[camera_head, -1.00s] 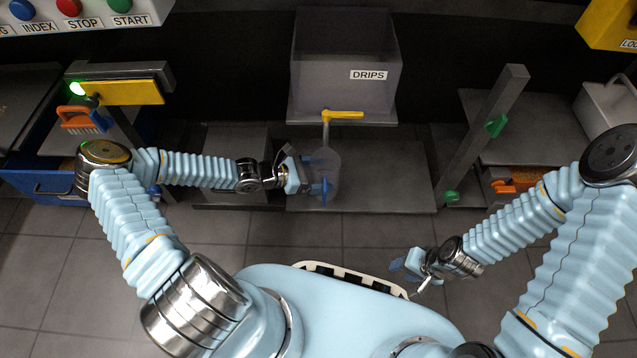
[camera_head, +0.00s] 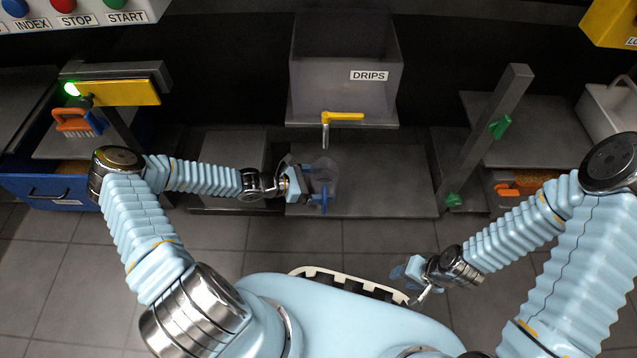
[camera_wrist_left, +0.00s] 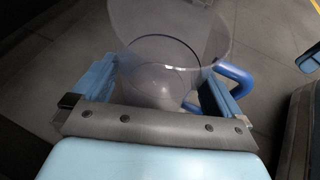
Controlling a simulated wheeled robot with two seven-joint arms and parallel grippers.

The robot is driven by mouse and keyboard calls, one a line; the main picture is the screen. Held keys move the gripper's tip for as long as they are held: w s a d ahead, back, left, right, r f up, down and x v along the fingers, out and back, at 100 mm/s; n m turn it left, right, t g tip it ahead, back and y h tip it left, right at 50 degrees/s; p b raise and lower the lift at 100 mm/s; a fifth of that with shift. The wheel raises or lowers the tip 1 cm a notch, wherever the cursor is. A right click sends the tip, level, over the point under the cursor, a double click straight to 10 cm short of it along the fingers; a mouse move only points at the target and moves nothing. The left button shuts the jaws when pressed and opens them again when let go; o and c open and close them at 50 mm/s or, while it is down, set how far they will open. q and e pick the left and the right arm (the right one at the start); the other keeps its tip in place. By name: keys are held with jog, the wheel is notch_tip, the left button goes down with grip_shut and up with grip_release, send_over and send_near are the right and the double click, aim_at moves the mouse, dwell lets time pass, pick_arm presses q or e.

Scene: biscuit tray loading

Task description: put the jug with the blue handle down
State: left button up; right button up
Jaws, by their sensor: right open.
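The clear jug (camera_head: 324,168) with the blue handle (camera_head: 323,198) is over the grey platform (camera_head: 390,180), just below and in front of the tap (camera_head: 325,133). I cannot tell whether its base touches the platform. My left gripper (camera_head: 304,184) is at its left side in the head view. In the left wrist view the jug (camera_wrist_left: 165,50) sits between the two blue fingers, with the handle (camera_wrist_left: 232,72) by the right finger; the gripper appears shut on the jug. My right gripper (camera_head: 410,279) is open and empty, low and right of centre, away from the jug.
The tap's yellow lever (camera_head: 343,116) hangs under the grey DRIPS tank (camera_head: 345,85). A slanted post with green knobs (camera_head: 487,135) stands at right. A blue drawer (camera_head: 45,190) and orange brush (camera_head: 70,121) are at left. The platform right of the jug is clear.

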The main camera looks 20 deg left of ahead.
pick_arm(q)
jog(key=shift+a+r, duration=0.1)
jog(key=shift+r, duration=0.15)
jog(key=p+v, duration=0.3)
jog(key=v, duration=0.8)
jog(key=s+d+f+m+g+y, duration=0.1)
jog(key=s+d+m+g+y, duration=0.2)
jog(key=s+d+m, duration=0.3)
jog(key=s+d+f+m+g+y, duration=0.2)
jog(key=s+d+m, duration=0.5)
jog(key=m, duration=0.9)
jog(key=shift+s+f+m+g+y, duration=0.35)
jog(key=shift+s+g+y, duration=0.4)
jog(key=shift+y, duration=0.45)
jog(key=shift+w, duration=0.15)
jog(key=shift+c, duration=0.5)
